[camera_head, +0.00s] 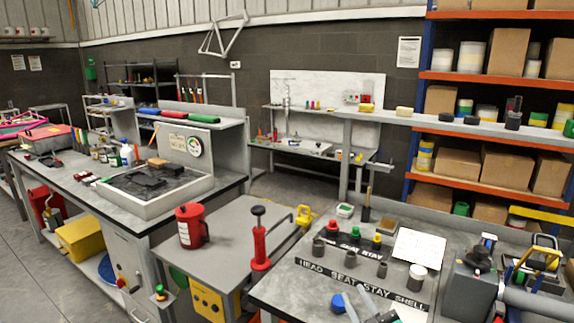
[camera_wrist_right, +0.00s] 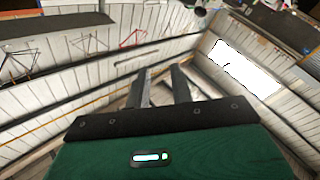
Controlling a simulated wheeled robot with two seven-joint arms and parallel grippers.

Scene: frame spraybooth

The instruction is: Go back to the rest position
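My right gripper (camera_head: 353,290) shows at the bottom edge of the head view, its two grey fingers in front of the bench with the labelled strips. In the right wrist view my right gripper (camera_wrist_right: 161,75) has its two fingers apart with a gap between them. Nothing is between the fingers, so it is open and empty. Its dark plate and green body fill the lower part of that view. My left gripper is in neither view.
The near bench (camera_head: 290,294) carries grey sockets, a white card (camera_head: 418,247) and a vise-like machine (camera_head: 470,290). A grey table (camera_head: 231,232) holds a red canister (camera_head: 191,226) and a red pump (camera_head: 260,246). Shelves with boxes (camera_head: 508,170) stand at the right.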

